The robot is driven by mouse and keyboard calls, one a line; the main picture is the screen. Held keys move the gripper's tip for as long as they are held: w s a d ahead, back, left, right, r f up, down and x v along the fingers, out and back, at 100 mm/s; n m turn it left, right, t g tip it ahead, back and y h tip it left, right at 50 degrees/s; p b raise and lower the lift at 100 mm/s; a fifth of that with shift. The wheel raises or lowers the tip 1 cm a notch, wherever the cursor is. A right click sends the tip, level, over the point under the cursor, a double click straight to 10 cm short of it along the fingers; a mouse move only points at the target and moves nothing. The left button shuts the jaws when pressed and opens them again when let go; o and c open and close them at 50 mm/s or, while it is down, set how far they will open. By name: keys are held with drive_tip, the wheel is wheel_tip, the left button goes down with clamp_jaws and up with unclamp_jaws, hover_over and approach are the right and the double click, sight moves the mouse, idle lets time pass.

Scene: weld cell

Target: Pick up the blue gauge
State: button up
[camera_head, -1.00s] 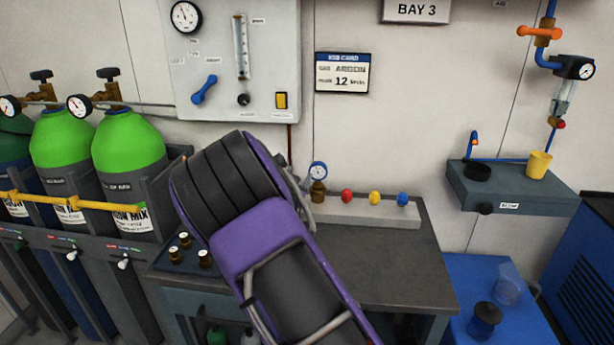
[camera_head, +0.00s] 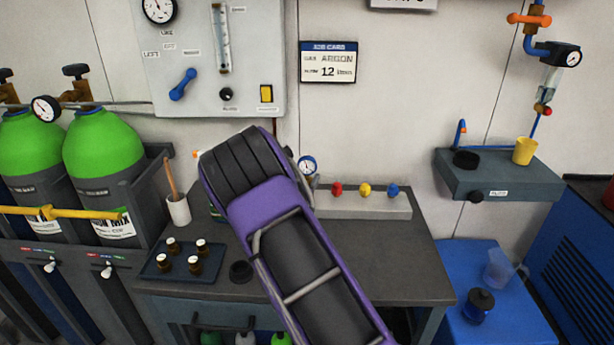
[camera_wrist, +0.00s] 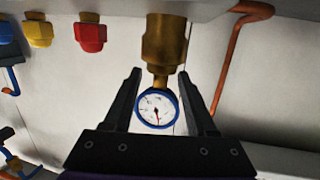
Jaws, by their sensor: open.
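The blue gauge is a small round dial with a blue rim and white face. In the head view the gauge (camera_head: 307,165) shows just past the end of my arm, at the back of the bench, its lower part hidden. In the wrist view the gauge (camera_wrist: 157,109) lies between the two dark fingers of my gripper (camera_wrist: 159,75), with a gap on each side. A brass fitting (camera_wrist: 164,45) joins it from above in that view. My gripper is open and holds nothing. In the head view my arm hides the fingers.
Red (camera_head: 337,189), yellow (camera_head: 365,190) and blue (camera_head: 392,190) knobs stand on the grey block (camera_head: 365,207) right of the gauge. The bench's right part (camera_head: 405,255) is clear.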

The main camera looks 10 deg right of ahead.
drive_tip(key=shift+x, duration=0.8)
clamp_jaws()
drive_tip(key=shift+f, duration=0.1)
drive_tip(key=shift+s, duration=0.1)
idle(0.6)
